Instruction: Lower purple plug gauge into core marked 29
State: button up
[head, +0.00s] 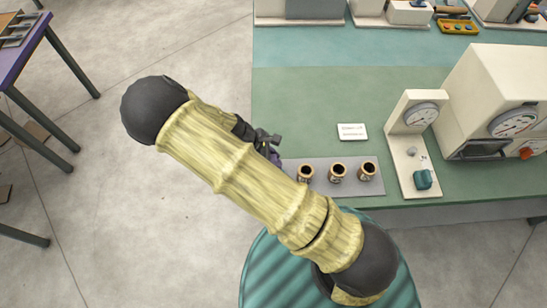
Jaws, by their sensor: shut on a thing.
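My gripper (266,140) shows only in part, beyond the pale yellow arm that crosses the view. It is shut on the purple plug gauge (274,158), of which only a small purple piece shows below the fingers. Three brown, open-topped cores (305,173), (337,173) and (368,171) stand upright in a row on a grey plate (354,189). Their labels are too small to read, so I cannot tell which is marked 29. The gripper and gauge are left of the leftmost core and apart from it.
A white card (352,132) lies behind the cores on the green bench (300,100). A cream dial gauge stand (406,145) is right of the plate, and a large cream machine (500,95) stands farther right. Floor lies left of the bench.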

jog(key=shift+f+b, duration=1.4)
jog(key=shift+f, duration=0.75)
jog(key=o, duration=1.1)
jog(key=shift+c, duration=0.2)
jog(key=shift+a+r, duration=0.4)
jog(key=shift+r, duration=0.05)
jog(key=b+v, duration=0.3)
jog(key=v, duration=1.3)
jog(key=shift+r+b, duration=0.2)
jog(key=shift+b, duration=0.1)
jog(key=shift+d, duration=0.15)
